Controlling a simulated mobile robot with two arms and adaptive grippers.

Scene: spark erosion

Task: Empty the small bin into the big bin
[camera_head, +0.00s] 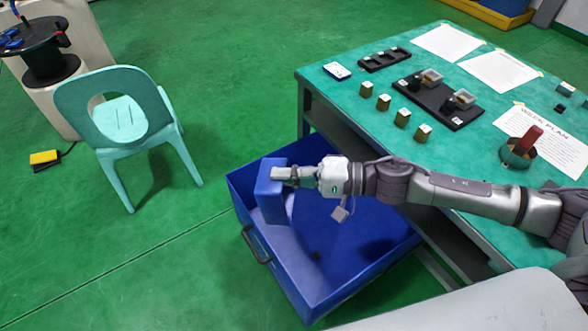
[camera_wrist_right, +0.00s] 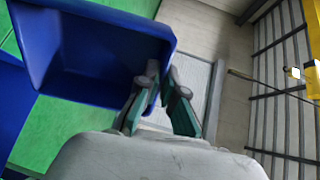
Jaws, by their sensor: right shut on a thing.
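The small blue bin (camera_head: 268,197) is held by my right gripper (camera_head: 285,174) above the left part of the big blue bin (camera_head: 285,283). In the head view the small bin stands tipped on its side, and its inside is turned away from view. In the right wrist view the small bin (camera_wrist_right: 105,55) shows its hollow inside, which looks empty, and the fingers of the right gripper (camera_wrist_right: 160,85) pinch its rim. My left gripper is out of view.
The green table (camera_head: 350,95) with papers, small blocks and black trays stands beside the big bin, under my right arm. A light green chair (camera_head: 120,125) stands on the left. A yellow pedal (camera_head: 45,157) lies on the floor.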

